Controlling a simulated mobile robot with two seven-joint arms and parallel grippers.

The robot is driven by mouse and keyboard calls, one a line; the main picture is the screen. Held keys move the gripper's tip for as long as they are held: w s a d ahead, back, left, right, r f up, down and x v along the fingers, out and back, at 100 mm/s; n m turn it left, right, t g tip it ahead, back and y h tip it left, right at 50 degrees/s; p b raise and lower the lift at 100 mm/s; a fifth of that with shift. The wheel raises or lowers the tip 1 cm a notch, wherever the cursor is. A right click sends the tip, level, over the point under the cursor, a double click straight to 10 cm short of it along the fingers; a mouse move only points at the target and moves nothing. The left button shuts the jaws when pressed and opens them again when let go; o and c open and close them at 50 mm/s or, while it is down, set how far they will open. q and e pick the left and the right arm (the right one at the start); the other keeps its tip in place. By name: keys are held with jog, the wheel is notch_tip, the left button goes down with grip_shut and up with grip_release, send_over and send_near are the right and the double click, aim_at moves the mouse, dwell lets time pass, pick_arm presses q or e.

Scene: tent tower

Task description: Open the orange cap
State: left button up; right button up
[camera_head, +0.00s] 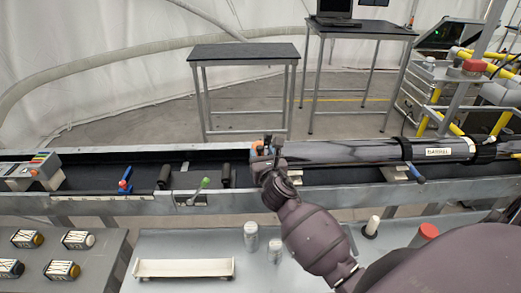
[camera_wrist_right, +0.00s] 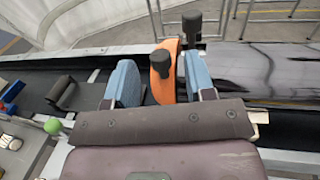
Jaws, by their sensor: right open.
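The orange cap (camera_head: 256,145) is at the left end of a long glossy dark tube (camera_head: 345,152) lying in a metal trough. It also shows in the right wrist view (camera_wrist_right: 158,84), as an orange disc edge with black knobs (camera_wrist_right: 191,24) beside it. My right gripper (camera_head: 266,152) is at the cap, with its arm coming from the lower right. In the right wrist view its blue fingers (camera_wrist_right: 160,82) are open, one on each side of the orange edge. I cannot tell whether the right finger touches it. My left gripper is not in view.
The trough (camera_head: 110,208) runs across the view. A green-tipped lever (camera_head: 205,183) and a blue lever (camera_head: 125,184) stand left of the cap. In front are a white tray (camera_head: 184,268) and jars (camera_head: 251,237) on a grey table. Two dark-topped tables stand behind.

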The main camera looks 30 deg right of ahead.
jog(key=shift+x, duration=1.15)
jog(key=shift+c, duration=0.2)
grip_shut()
